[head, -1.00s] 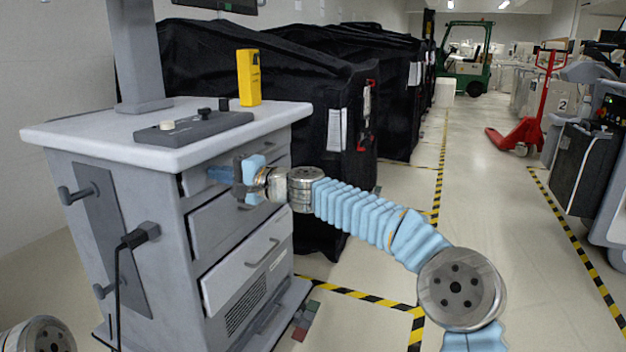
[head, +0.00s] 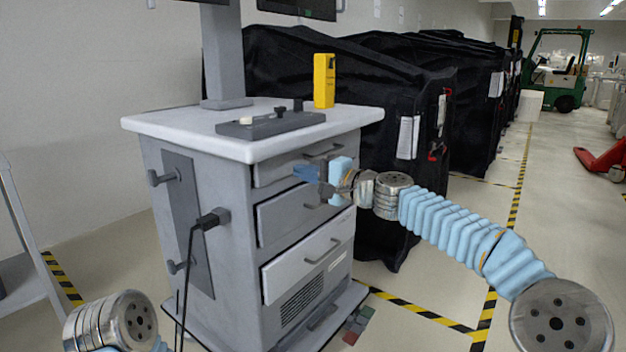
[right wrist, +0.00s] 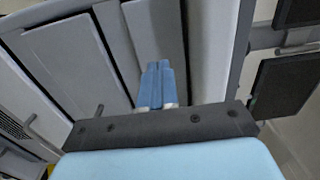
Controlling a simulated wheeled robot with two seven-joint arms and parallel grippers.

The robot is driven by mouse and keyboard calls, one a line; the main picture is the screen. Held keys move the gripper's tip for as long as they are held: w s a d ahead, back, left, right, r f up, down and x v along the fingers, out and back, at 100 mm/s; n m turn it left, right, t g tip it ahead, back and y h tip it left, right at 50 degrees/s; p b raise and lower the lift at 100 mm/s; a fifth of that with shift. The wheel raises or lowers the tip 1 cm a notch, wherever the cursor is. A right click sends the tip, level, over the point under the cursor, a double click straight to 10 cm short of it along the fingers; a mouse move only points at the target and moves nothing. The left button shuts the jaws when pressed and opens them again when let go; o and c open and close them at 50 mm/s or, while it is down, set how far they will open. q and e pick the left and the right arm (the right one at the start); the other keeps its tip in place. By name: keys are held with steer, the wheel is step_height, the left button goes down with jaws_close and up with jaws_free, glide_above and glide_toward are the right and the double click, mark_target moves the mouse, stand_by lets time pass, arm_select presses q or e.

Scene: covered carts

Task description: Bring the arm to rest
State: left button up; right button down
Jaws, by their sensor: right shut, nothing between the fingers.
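My right arm with its light blue ribbed sleeve reaches in from the right in the head view. My right gripper (head: 306,173) is in front of the grey cart's drawers (head: 307,215), near the top ones. Its blue fingers are together and empty. They also show shut in the right wrist view (right wrist: 158,84), with grey drawer fronts behind them. I cannot tell whether the fingertips touch the cart. Of my left arm only a metal joint shows at the bottom left of the head view; the left gripper is out of view.
The grey cart (head: 255,148) has a white top with a yellow device (head: 324,81) and a dark control box (head: 270,124). Black covered carts (head: 365,75) stand behind it. A green forklift (head: 560,70) and a red pallet jack (head: 604,160) are farther right. The aisle floor is clear.

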steer(key=b+v, duration=0.2)
steer(key=v, duration=0.6)
step_height(320, 180, down, 34)
steer(key=s+d+g+h+p, duration=0.3)
steer(key=h, duration=0.4)
steer(key=s+d+f+n+g+h+p, duration=0.2)
steer(key=s+d+f+g+h, duration=0.15)
steer(key=s+f, duration=1.1)
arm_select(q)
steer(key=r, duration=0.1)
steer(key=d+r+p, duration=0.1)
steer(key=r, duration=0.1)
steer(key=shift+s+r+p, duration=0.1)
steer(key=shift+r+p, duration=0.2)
arm_select(e)
steer(key=s+d+f+n+g, duration=0.1)
steer(key=s+f, duration=0.3)
steer(key=s, duration=0.4)
steer(key=s+d+f+n+g, duration=0.1)
steer(key=s+d+f+n, duration=0.1)
steer(key=s, duration=0.6)
step_height(320, 180, down, 2)
steer(key=shift+s+d+f+g, duration=0.2)
steer(key=shift+s+d+g, duration=0.15)
steer(key=shift+d, duration=0.1)
